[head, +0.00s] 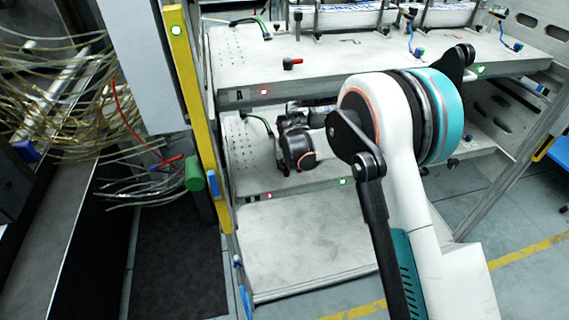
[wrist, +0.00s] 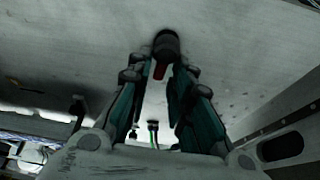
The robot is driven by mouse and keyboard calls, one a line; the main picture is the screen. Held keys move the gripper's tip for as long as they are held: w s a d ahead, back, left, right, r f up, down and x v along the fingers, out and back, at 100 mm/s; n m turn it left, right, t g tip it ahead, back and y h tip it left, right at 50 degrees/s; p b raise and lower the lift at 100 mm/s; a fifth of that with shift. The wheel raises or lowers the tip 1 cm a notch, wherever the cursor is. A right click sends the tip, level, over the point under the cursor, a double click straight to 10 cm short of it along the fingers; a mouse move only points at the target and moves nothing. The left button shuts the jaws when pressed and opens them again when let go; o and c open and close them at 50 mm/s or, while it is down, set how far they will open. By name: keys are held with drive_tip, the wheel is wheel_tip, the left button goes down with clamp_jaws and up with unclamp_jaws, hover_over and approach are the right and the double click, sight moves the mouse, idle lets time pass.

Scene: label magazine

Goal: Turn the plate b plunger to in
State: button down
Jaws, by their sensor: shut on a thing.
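The plate b plunger (wrist: 166,46) shows in the wrist view as a dark round body with a short red part (wrist: 160,70). My gripper (wrist: 163,73) is shut on it, one teal and dark finger on each side of the red part. Plate b (head: 246,150) is the pale grey middle shelf in the head view, under the plate marked A. There my arm's end reaches over plate b and hides the plunger and most of the gripper. I cannot tell which way the plunger is turned.
The upper plate (head: 340,67) carries a red-handled plunger (head: 291,63), green-ended cables and white rolls close above my arm. A yellow upright post (head: 191,95) stands left of the plates. Loose wires (head: 60,90) hang farther left. An empty pale panel (head: 320,240) lies below plate b.

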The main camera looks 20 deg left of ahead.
drive_tip(key=m, duration=0.1)
drive_tip(key=m+h, duration=0.1)
drive_tip(key=m, duration=0.1)
drive_tip(key=shift+d+m, duration=0.25)
drive_tip(key=shift+m, duration=0.05)
drive_tip(key=m+h, duration=0.1)
drive_tip(key=m, duration=0.2)
drive_tip(key=shift+w+d+m+t+h, duration=0.1)
drive_tip(key=shift+d+m+t+h, duration=0.2)
drive_tip(key=shift+h, duration=0.1)
drive_tip(key=m, duration=0.2)
drive_tip(key=m+g+h, duration=0.1)
drive_tip(key=m, duration=0.1)
drive_tip(key=d+m+h, duration=0.1)
drive_tip(key=m, duration=0.1)
drive_tip(key=shift+s+m, duration=0.25)
drive_tip(key=shift+m, duration=0.05)
drive_tip(key=c, duration=1.7)
unclamp_jaws()
